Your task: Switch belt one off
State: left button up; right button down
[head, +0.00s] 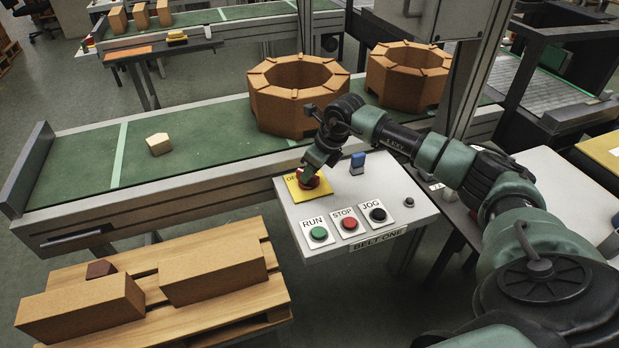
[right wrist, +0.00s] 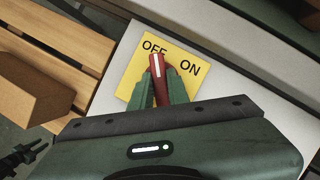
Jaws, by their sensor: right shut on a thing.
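The belt one control panel (head: 290,207) is a pale box labelled BELT ONE. On it is a yellow plate (head: 293,192) with a red rotary switch (head: 308,181). In the right wrist view the plate (right wrist: 197,86) reads OFF and ON, and the red switch handle (right wrist: 156,66) has a white line whose far end points towards the OFF lettering. My right gripper (head: 311,176) is shut on this handle, with its fingers (right wrist: 161,90) on either side. It hides part of the plate in the head view.
Green RUN (head: 319,233), red STOP (head: 349,224) and black JOG (head: 378,215) buttons sit in front of the switch. A blue-topped part (head: 357,162) stands behind. The green belt (head: 195,145) carries octagonal brown rings (head: 297,95) and a small block (head: 159,144). A pallet (head: 240,305) holds brown blocks.

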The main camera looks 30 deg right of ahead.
jog(key=shift+w+r+n+y+b, duration=0.1)
jog(key=shift+n+y+b, duration=0.3)
jog(key=shift+n, duration=0.4)
jog(key=c, duration=1.4)
grip_release()
jog(key=shift+o, duration=0.2)
jog(key=b+v, duration=0.1)
jog(key=v, duration=0.6)
jog(key=shift+r, duration=0.4)
jog(key=shift+f, duration=0.1)
